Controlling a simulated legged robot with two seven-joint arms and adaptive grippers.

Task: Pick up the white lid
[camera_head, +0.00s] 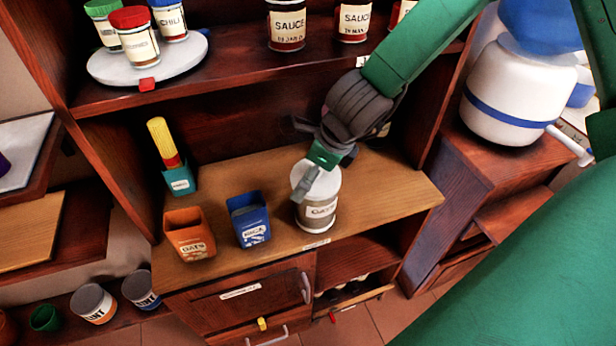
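The white lid (327,184) sits on top of a canister labelled OATS (319,211), which stands upright on the wooden counter. My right gripper (307,181) comes in from the upper right, and a grey finger reaches over the lid's left side. The gripper and wrist cover the lid's back part. I cannot tell whether the finger touches the lid, nor how far the fingers are apart. My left gripper is not in view.
A blue bin (248,219), an orange bin (189,234) and a teal box with yellow pasta (180,180) stand left of the canister. A shelf (230,75) with sauce jars (287,25) hangs above. The counter right of the canister (390,190) is clear.

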